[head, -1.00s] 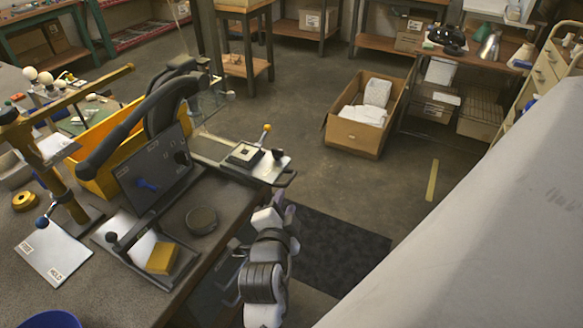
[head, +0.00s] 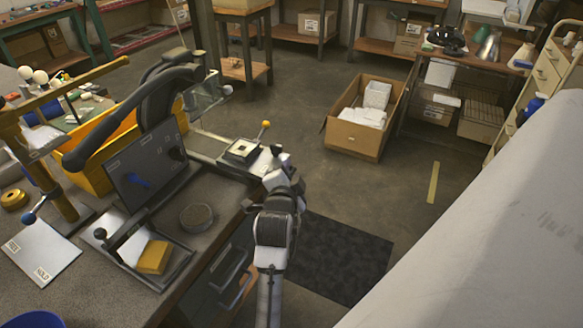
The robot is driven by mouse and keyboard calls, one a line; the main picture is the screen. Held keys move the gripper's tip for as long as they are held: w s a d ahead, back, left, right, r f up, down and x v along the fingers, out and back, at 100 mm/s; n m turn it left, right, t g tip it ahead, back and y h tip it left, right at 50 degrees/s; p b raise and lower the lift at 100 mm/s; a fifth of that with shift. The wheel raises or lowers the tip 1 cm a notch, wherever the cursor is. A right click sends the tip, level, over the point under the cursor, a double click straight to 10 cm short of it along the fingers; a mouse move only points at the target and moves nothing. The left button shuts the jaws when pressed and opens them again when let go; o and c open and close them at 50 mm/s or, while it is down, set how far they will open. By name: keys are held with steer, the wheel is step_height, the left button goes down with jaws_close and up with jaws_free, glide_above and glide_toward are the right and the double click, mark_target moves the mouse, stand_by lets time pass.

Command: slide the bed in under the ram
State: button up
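The bed (head: 240,152) is a flat metal slide plate with a square fixture on top and a yellow-knobbed lever (head: 265,125). It sticks out past the bench's right edge, to the right of the press. The press (head: 165,105) has a dark curved body, a long lever and a clear guard (head: 207,93); the ram itself is hidden behind these. My gripper (head: 277,163) is at the bed's outer right end, where it covers the end handle. The fingers are too small and hidden to show whether they grip it.
A tilted dark panel (head: 147,174) stands left of the bed, with a round dark dish (head: 196,217) and a yellow block (head: 154,257) before it. A yellow bin (head: 90,150) is behind the panel. An open carton (head: 352,137) is on the floor. Floor right of the bed is clear.

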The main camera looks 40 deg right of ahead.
steer(key=shift+x, duration=0.95)
steer(key=c, duration=0.7)
steer(key=shift+f, duration=0.1)
jaws_close()
